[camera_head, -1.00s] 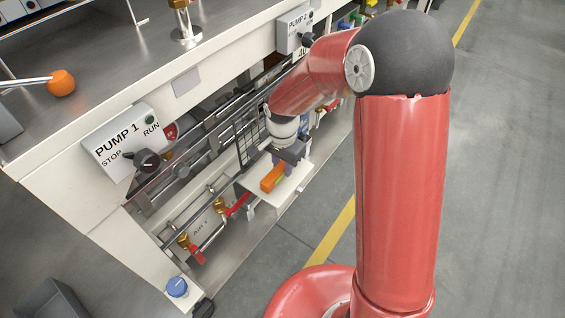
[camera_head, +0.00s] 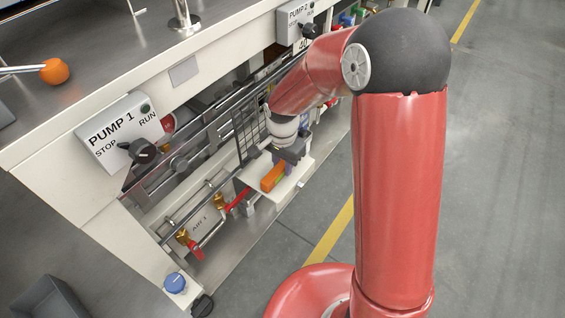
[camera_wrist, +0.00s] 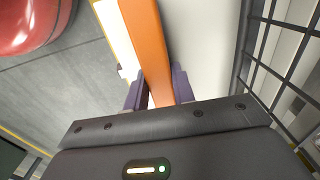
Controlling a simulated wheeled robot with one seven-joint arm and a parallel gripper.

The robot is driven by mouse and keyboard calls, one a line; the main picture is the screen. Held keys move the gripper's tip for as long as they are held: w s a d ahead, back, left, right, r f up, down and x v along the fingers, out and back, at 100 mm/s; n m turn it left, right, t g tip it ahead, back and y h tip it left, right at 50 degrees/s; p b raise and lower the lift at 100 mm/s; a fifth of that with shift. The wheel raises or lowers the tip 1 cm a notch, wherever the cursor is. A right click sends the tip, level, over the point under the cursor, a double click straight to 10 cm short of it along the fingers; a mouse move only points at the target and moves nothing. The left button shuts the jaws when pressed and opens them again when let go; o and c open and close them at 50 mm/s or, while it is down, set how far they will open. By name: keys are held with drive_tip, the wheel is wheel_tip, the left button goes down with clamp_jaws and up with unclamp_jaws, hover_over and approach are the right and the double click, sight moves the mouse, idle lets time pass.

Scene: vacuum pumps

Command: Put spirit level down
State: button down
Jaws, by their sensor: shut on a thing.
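The spirit level is an orange bar (camera_wrist: 150,45). In the wrist view it runs up from between the two purple-grey fingers of my gripper (camera_wrist: 158,88), which is shut on it. In the head view the orange level (camera_head: 272,177) shows below my gripper (camera_head: 283,163), over a pale shelf (camera_head: 258,195) low on the pump bench. The pale surface also lies behind the level in the wrist view. I cannot tell whether the level touches the shelf. Its end near my palm is hidden by the gripper.
A black wire grid (camera_wrist: 285,60) stands close to the right of my gripper in the wrist view. Red-handled valves (camera_head: 237,199) and pipes sit left of the shelf. The PUMP 1 box (camera_head: 122,134) is on the bench front. Grey floor (camera_head: 310,215) is open to the right.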

drive_tip(key=shift+f, duration=0.25)
idle(0.3)
drive_tip(key=c, duration=1.1)
unclamp_jaws()
drive_tip(key=shift+r, duration=0.1)
wheel_tip(320, 180, up, 8)
drive_tip(key=shift+f+p, duration=0.15)
drive_tip(key=shift+p, duration=0.55)
clamp_jaws()
idle(0.4)
